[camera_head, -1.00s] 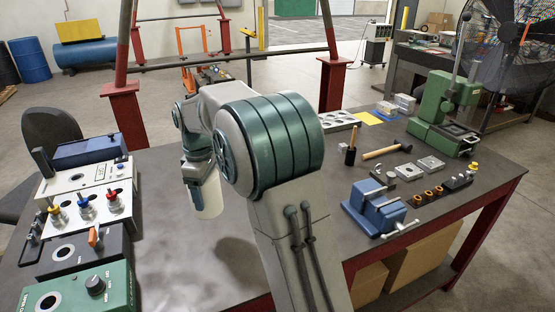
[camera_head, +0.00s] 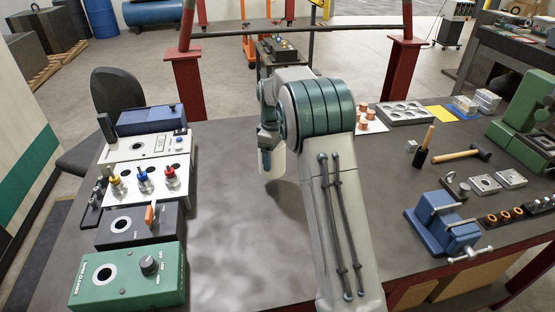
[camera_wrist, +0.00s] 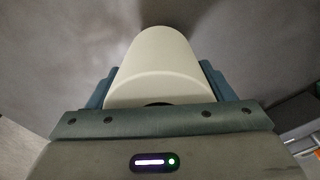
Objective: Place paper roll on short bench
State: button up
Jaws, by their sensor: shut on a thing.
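The paper roll is a plain off-white cylinder (camera_wrist: 158,62) between the two blue-grey fingers of my gripper (camera_wrist: 158,88) in the wrist view. My gripper is shut on it. In the head view the roll (camera_head: 273,167) hangs under my gripper (camera_head: 268,150), over the grey workbench (camera_head: 225,225), partly hidden by my arm. I cannot tell whether this workbench is the short bench. Another dark bench (camera_head: 500,62) stands at the back right.
The left side of the workbench holds a green cleaner box (camera_head: 125,280) and control boxes. The right side holds a blue vise (camera_head: 440,222), a hammer (camera_head: 460,154) and a green press (camera_head: 520,115). The middle is bare. Red posts (camera_head: 185,85) stand behind.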

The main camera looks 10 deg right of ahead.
jog(key=shift+w+d+f, duration=0.25)
jog(key=shift+w+f, duration=0.1)
jog(key=shift+w, duration=0.1)
jog(key=shift+w+d+f, duration=0.25)
jog(key=shift+w+f, duration=0.05)
jog(key=shift+w, duration=0.15)
jog(key=shift+f+p, duration=0.8)
jog(key=shift+f, duration=1.2)
jog(key=shift+f, duration=0.1)
jog(key=o, duration=1.1)
